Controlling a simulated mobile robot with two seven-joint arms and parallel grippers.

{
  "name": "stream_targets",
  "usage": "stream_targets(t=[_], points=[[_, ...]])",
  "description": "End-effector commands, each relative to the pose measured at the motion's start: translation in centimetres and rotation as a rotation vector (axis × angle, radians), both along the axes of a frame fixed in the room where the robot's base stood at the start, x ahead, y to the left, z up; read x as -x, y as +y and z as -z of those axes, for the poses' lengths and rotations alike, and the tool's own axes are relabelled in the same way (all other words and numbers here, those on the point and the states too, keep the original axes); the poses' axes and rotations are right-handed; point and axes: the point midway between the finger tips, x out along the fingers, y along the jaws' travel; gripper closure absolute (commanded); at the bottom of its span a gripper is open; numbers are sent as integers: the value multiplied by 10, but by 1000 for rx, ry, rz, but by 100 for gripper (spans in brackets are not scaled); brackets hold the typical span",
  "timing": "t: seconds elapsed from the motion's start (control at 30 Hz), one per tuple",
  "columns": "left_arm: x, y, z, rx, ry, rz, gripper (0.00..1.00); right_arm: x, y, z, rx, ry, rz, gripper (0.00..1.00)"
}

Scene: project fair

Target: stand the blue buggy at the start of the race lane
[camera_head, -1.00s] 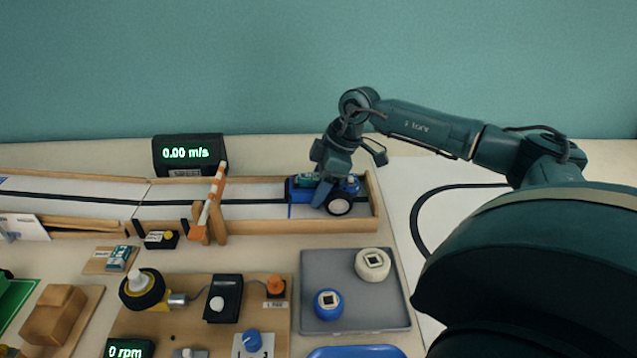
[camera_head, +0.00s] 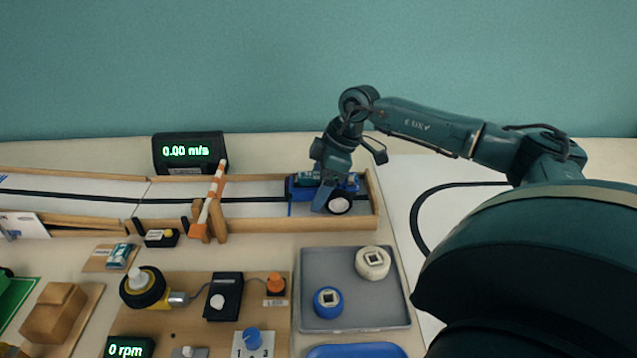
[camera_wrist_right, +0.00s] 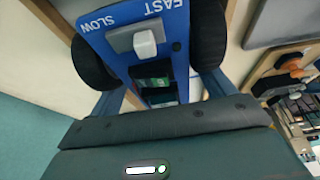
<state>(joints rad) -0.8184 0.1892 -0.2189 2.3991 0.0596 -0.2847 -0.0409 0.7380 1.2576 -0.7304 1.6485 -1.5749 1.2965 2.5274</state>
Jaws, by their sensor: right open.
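The blue buggy (camera_head: 300,193) stands upright on its dark wheels in the race lane (camera_head: 260,188), at the lane's right end, close to the wooden end wall (camera_head: 373,198). My right gripper (camera_head: 325,200) is low over it, with its open fingers on either side of the body. In the right wrist view the buggy (camera_wrist_right: 122,42) fills the space between the fingers, its top marked SLOW and FAST beside a grey switch (camera_wrist_right: 146,42). Whether a finger still touches it I cannot tell. The far wheels are hidden in the head view. My left gripper is out of view.
An orange-and-white striped gate arm (camera_head: 212,195) rises beside the lane, left of the buggy. A speed display (camera_head: 189,153) reading 0.00 m/s stands behind the lane. A grey tray (camera_head: 385,316) with two round parts lies in front. Low wooden rails edge the lane.

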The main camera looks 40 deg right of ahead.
Motion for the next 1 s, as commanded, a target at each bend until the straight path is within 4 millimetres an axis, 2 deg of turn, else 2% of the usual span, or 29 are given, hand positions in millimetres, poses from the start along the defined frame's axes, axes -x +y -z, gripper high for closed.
stream_targets(t=[0.3,0.5,0.7,1.0], points=[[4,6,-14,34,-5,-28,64,17,-21,-68,1,-5,2,18],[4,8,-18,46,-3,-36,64,27,-32,-104,1,-3,0,18],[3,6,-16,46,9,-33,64,31,-38,-121,0,-3,0,18],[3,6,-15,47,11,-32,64,32,-39,-123,0,-3,1,18]])
